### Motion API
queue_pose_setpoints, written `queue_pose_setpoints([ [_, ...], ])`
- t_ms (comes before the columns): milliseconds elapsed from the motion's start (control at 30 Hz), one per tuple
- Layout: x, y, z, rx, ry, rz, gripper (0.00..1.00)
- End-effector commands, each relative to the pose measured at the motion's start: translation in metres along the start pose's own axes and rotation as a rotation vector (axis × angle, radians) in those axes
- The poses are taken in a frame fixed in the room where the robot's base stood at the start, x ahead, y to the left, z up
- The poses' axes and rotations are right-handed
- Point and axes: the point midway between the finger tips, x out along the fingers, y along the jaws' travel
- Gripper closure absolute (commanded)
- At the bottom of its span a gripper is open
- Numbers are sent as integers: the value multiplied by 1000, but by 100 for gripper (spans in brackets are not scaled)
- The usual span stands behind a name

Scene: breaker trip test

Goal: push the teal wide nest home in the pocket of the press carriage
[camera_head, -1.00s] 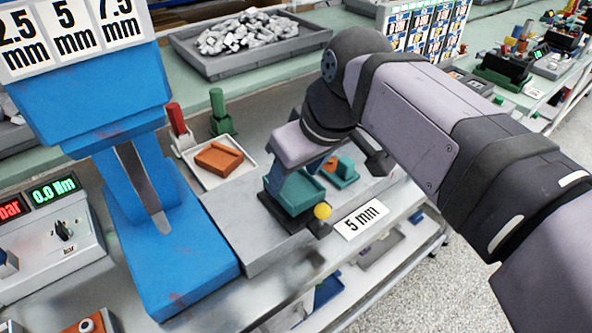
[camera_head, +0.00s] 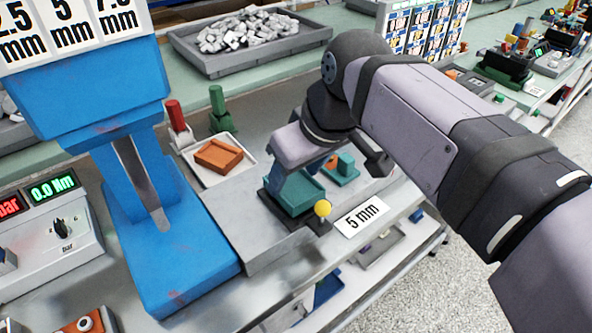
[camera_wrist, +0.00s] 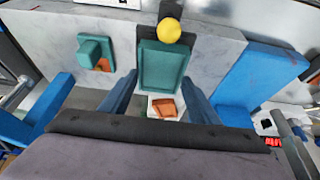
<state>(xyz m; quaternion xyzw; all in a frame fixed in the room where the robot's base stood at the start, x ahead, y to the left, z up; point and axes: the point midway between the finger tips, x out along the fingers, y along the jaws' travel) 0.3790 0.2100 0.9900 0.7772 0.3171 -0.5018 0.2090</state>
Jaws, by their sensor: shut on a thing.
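The teal wide nest (camera_head: 297,193) is a shallow open tray at the dark press carriage (camera_head: 318,226), which has a yellow knob (camera_head: 322,208). In the wrist view the nest (camera_wrist: 163,68) lies straight, with its far end near the yellow knob (camera_wrist: 169,30) and dark carriage surface (camera_wrist: 150,32) showing around that end. My gripper (camera_head: 288,178) is shut on the nest; its blue fingers flank it in the wrist view (camera_wrist: 160,88). The pocket is hidden under the nest, so I cannot tell how deep it sits.
A blue press (camera_head: 170,240) stands at left of the carriage. A white tray with an orange nest (camera_head: 218,157) lies behind. A teal block piece (camera_head: 345,168) stands to the right, beyond my gripper. A "5 mm" card (camera_head: 361,216) lies near the bench's front edge.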

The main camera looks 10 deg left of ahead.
Motion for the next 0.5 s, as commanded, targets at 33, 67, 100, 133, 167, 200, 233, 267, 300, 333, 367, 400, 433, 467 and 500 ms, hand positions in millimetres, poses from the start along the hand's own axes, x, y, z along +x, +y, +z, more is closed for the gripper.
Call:
queue_pose_setpoints([
  [33,1,0,0,0,3,0,80],
  [67,2,0,1,0,3,0,80],
  [100,3,0,1,0,3,0,80],
  [133,3,0,1,0,3,0,80],
  [167,4,0,2,0,3,0,80],
  [200,5,0,2,0,2,0,80],
  [233,5,0,2,0,2,0,80],
  [267,6,0,2,0,2,0,80],
  [300,7,0,3,0,2,0,80],
  [333,7,0,3,0,2,0,80],
  [367,8,0,3,0,2,0,80],
  [400,9,0,4,0,2,0,80],
  [433,9,0,4,0,2,0,80],
  [467,10,0,4,0,2,0,80],
  [500,9,0,4,0,3,0,39],
])
